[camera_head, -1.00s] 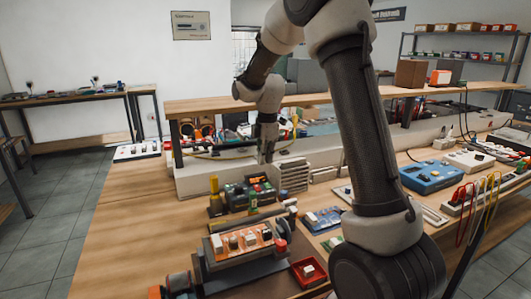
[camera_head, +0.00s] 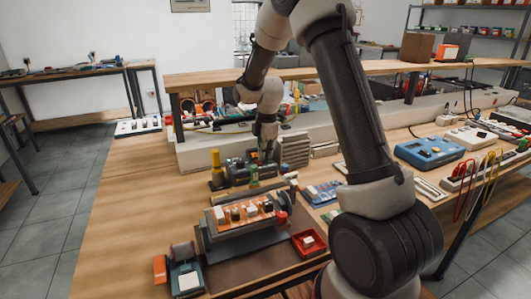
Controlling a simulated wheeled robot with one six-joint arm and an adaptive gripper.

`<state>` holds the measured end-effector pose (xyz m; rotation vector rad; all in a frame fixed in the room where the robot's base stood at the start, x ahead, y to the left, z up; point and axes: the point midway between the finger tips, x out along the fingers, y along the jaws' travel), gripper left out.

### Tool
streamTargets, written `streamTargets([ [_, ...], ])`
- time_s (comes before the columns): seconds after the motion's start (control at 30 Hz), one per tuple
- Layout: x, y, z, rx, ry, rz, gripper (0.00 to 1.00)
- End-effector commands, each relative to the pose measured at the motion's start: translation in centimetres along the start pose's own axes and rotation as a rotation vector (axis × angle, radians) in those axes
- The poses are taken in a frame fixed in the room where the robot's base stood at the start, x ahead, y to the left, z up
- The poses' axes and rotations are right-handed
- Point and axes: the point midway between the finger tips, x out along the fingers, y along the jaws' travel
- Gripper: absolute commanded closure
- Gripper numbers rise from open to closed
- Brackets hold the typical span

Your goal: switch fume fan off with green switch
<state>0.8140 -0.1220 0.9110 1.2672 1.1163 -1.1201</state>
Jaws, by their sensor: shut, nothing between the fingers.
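A small dark box (camera_head: 237,171) with coloured parts stands on the workbench, left of and below the middle of the picture. A small green part (camera_head: 254,174) shows at its front right; I cannot tell for sure that it is the green switch. My gripper (camera_head: 265,156) points down just behind and above this green part. It is shut and empty. Whether it touches the box is too small to tell. Part of the box is hidden behind the gripper. I cannot pick out the fume fan with certainty.
A board with orange parts (camera_head: 243,211) stands in front of the box, with a red tray (camera_head: 308,243) to its right. A yellow post (camera_head: 217,178) stands left of the box. A raised shelf (camera_head: 200,79) runs behind.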

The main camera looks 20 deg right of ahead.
Motion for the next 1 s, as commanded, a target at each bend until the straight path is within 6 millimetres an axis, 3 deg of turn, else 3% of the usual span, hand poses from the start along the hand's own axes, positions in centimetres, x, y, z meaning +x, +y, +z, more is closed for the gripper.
streamTargets([
  [0.1,1.0,0.5,0.0,0.000,0.000,-0.001,1.00],
  [0.47,1.2,0.3,0.0,0.001,0.000,-0.005,1.00],
  [0.8,0.9,-1.4,0.0,0.002,0.000,-0.015,1.00],
  [1.0,-0.2,-1.2,-0.5,0.001,0.000,-0.010,1.00],
])
